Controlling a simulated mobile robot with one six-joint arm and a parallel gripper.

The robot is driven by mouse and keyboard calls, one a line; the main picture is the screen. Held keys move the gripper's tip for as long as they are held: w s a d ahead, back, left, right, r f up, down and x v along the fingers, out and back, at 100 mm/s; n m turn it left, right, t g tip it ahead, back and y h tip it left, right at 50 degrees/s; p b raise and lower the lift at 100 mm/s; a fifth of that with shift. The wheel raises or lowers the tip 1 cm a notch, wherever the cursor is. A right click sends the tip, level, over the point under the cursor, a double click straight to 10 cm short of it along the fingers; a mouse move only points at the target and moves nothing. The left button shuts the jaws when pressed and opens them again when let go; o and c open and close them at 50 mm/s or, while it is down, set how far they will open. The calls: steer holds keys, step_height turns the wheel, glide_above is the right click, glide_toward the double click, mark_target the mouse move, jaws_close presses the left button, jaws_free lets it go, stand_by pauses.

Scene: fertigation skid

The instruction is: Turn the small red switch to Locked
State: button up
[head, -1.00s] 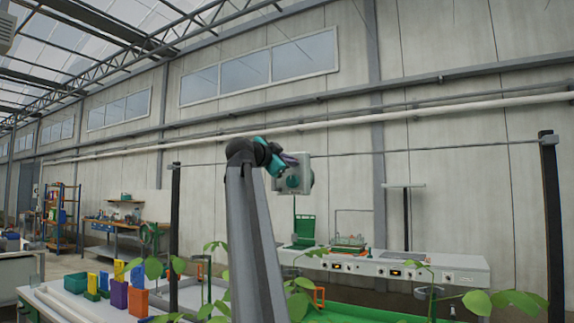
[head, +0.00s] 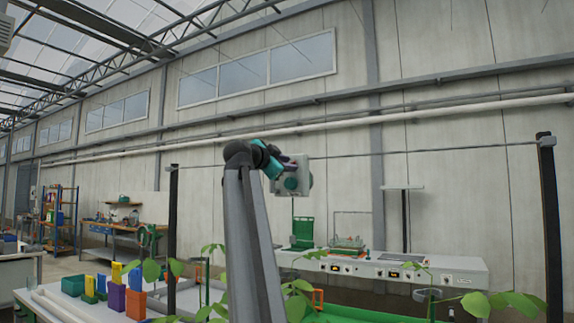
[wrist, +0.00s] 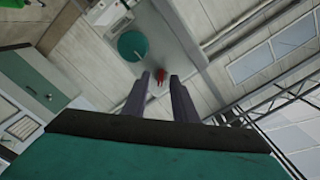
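The small red switch (wrist: 161,76) shows in the wrist view, between and a little beyond the tips of my gripper (wrist: 160,78). My gripper is open, with a gap on each side of the switch; I cannot tell whether a finger touches it. The switch is on a grey box (wrist: 185,65) that also carries a round teal knob (wrist: 133,45). In the head view my gripper (head: 293,162) is at the upper left of this box (head: 302,167), and the teal knob (head: 291,183) is below it. The red switch cannot be made out there. No switch labels are readable.
A long white bench (head: 455,267) with controls stands below and right of the box. Dark posts (head: 551,220) and leafy plants (head: 300,290) are in front.

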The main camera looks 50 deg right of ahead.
steer(key=p+v, duration=0.4)
steer(key=v, duration=0.9)
steer(key=shift+a, duration=0.25)
steer(key=shift+s+f, duration=0.1)
